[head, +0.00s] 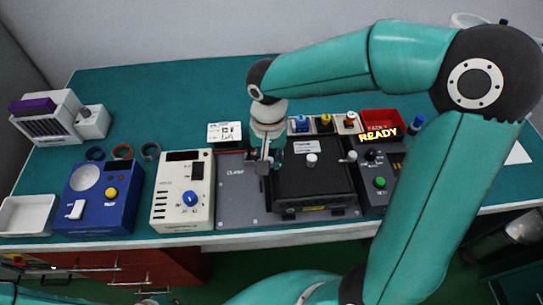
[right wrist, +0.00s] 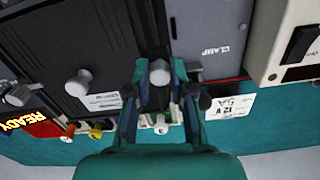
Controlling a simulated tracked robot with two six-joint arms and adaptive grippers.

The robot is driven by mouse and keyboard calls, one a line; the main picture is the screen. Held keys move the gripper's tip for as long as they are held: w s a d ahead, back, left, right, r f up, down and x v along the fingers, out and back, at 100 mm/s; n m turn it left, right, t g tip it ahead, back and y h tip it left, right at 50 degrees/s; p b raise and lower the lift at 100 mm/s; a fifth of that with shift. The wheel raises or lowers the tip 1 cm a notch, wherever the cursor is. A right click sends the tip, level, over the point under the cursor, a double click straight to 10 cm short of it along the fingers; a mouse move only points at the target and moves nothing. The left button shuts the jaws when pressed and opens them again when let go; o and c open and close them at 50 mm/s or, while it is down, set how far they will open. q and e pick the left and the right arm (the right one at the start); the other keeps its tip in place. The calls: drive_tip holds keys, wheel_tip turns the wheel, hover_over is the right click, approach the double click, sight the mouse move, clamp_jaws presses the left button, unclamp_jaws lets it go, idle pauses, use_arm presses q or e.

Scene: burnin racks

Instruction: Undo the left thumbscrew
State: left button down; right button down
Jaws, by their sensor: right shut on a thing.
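My right gripper (head: 265,163) comes down at the left edge of the black unit (head: 301,192), beside the grey clamp plate (head: 236,197). In the right wrist view my right gripper (right wrist: 159,80) has its two fingers closed on either side of a grey round knob, the left thumbscrew (right wrist: 159,70). The fingers hide the thumbscrew in the head view. A second pale knob stands on the black unit, in the head view (head: 311,159) and in the right wrist view (right wrist: 78,83). My left gripper is not in view.
A lit READY sign (head: 378,134) and a control box with a green button (head: 380,182) are at right. Small coloured knobs stand behind the unit.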

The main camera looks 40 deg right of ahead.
drive_tip(key=n, duration=0.3)
drive_tip(key=shift+n+b, duration=0.35)
drive_tip(key=shift+n, duration=0.05)
drive_tip(key=n, duration=0.4)
drive_tip(key=shift+n, duration=0.3)
drive_tip(key=n, duration=0.4)
drive_tip(key=shift+n, duration=2.4)
drive_tip(key=c, duration=1)
unclamp_jaws()
drive_tip(key=shift+d, duration=0.1)
